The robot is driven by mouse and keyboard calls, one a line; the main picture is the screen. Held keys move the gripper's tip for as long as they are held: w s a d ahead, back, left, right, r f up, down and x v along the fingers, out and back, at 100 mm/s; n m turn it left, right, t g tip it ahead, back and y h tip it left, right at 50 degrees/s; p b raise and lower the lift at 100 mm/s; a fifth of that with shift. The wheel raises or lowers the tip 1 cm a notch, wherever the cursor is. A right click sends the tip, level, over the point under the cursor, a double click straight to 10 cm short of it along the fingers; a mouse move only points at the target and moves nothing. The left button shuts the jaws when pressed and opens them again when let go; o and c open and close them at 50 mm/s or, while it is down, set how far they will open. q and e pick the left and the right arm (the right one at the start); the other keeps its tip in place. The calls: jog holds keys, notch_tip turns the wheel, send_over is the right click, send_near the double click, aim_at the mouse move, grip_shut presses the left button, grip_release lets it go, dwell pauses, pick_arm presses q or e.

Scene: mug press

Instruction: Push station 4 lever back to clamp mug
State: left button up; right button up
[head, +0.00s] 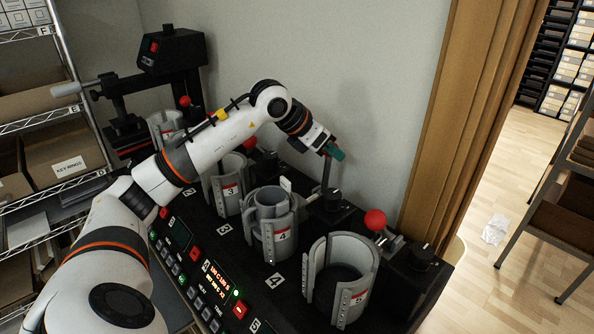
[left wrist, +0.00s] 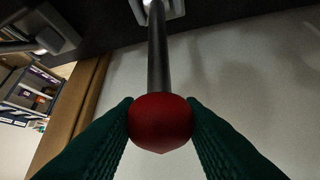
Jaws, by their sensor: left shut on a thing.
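The station 4 lever (head: 325,175) stands nearly upright behind its grey clamp. My left gripper (head: 333,152) is at its top, with green fingertips shut on the lever's red knob (left wrist: 160,122). In the left wrist view the dark rod (left wrist: 157,50) runs away from the knob to its base. The knob is hidden behind the fingers in the head view. The station 4 clamp (head: 283,249), marked 4, stands around a grey mug (head: 268,198). Whether the clamp jaws touch the mug is hard to tell. My right gripper is not in view.
The station 5 clamp (head: 358,296) is empty, its red knob (head: 375,220) at its right rear. The station 3 clamp (head: 227,203) stands left of station 4. A grey wall (head: 375,100) is close behind the lever. A lit control panel (head: 218,283) runs along the front.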

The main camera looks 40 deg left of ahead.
pick_arm(q)
jog(key=o, duration=0.7)
jog(key=shift+w+a, duration=0.1)
jog(key=shift+w, duration=0.05)
jog(key=shift+s+a+r, duration=0.1)
jog(key=shift+s+r, duration=0.15)
jog(key=shift+r, duration=0.8)
jog(key=shift+s+a+r, duration=0.1)
jog(key=shift+s+r, duration=0.15)
jog(key=shift+r, duration=0.85)
jog(key=shift+s+r, duration=0.25)
jog(key=shift+r, duration=0.8)
jog(key=v, duration=0.6)
